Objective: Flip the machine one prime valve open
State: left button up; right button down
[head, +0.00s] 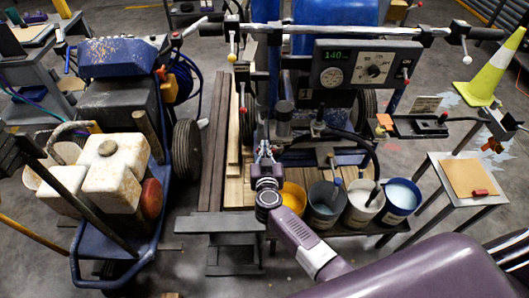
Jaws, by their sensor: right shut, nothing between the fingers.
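The blue line striper (330,78) with a digital display reading about 140 and a "1" plate stands at the top centre. Its pump and valve area (284,115) is just beyond my right gripper. My right gripper (264,150) points away from me at this area; it is shut and empty. A small lever with a red tip (242,112) stands to the upper left of the gripper. I cannot tell which small part is the prime valve, nor its position; the gripper partly covers this area. My left gripper does not show.
Paint buckets (326,205) stand in a row right of my right gripper. A second blue machine with white tanks (112,165) stands at the left. A small table with a clipboard (468,178) and a yellow cone (484,75) are at the right. Wooden planks (216,140) lie between the machines.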

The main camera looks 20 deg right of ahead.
jog(key=shift+w+d+f+b, duration=0.1)
jog(key=shift+w+f+b, duration=0.35)
jog(key=shift+f, duration=0.35)
jog(key=shift+w+d+f+b, duration=0.15)
jog(key=shift+w+f+b, duration=0.25)
jog(key=shift+f, duration=0.35)
jog(key=shift+w+d+f+b, duration=0.1)
jog(key=shift+w+f+b, duration=0.2)
jog(key=shift+f+b, duration=0.35)
jog(key=shift+f, duration=0.1)
